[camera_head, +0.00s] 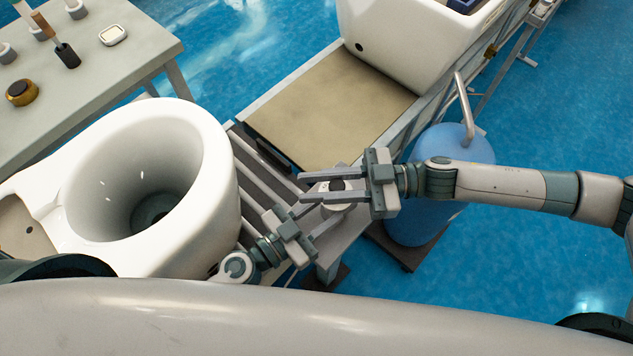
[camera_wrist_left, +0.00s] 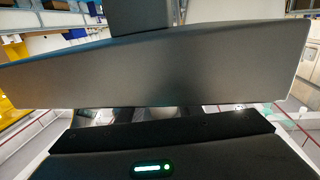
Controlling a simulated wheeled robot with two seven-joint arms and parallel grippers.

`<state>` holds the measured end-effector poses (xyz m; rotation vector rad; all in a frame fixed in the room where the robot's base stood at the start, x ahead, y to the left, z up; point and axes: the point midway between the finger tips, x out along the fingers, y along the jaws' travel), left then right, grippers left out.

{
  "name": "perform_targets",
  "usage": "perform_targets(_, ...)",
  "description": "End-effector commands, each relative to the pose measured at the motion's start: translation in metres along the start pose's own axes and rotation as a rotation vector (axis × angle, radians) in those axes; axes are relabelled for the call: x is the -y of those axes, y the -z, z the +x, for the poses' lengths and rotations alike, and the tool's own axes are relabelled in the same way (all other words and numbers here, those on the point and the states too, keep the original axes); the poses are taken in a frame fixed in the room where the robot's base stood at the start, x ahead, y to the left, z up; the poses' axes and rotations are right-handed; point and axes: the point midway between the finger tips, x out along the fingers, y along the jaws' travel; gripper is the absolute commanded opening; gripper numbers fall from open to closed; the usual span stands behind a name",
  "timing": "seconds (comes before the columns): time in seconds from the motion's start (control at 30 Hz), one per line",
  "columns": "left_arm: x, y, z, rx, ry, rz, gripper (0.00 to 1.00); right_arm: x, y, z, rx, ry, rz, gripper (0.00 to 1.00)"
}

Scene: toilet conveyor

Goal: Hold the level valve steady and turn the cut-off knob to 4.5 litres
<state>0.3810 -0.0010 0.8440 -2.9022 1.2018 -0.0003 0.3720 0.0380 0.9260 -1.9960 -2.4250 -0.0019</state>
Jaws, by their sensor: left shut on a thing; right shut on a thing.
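The level valve (camera_head: 340,207) is a small pale body on the grey stand beside the conveyor, largely covered by my grippers. The dark round cut-off knob (camera_head: 338,185) sits on top of it. My right gripper (camera_head: 303,188) reaches in from the right and is shut on the knob, with one finger on each side. My left gripper (camera_head: 331,208) comes from the lower left and is shut on the valve body below the knob. The knob's scale and pointer are too small to read. Neither valve nor knob can be made out in the left wrist view.
A white toilet bowl (camera_head: 215,165) stands close left of my left gripper. A blue tank (camera_head: 455,148) with a bent grey pipe (camera_head: 464,100) stands under my right arm. The conveyor's tan plate (camera_head: 330,105) lies behind. A grey table (camera_head: 90,75) holds small items at upper left.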

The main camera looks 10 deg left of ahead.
Motion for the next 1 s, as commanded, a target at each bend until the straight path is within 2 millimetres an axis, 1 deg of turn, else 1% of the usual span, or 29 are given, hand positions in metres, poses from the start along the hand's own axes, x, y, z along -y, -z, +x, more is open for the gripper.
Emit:
perform_targets(0.17,0.0,0.0,0.0,0.0,-0.001,-0.001,0.05,0.002,0.001,0.001,0.0,0.077,-0.004,0.01)
perform_targets(0.37,-0.001,0.0,0.0,0.0,-0.001,-0.001,0.05,0.007,0.001,0.0,0.001,0.218,-0.005,0.01)
perform_targets(1.0,-0.001,0.0,0.0,0.0,-0.001,-0.001,0.05,0.027,0.001,-0.01,0.001,0.799,-0.001,0.01)
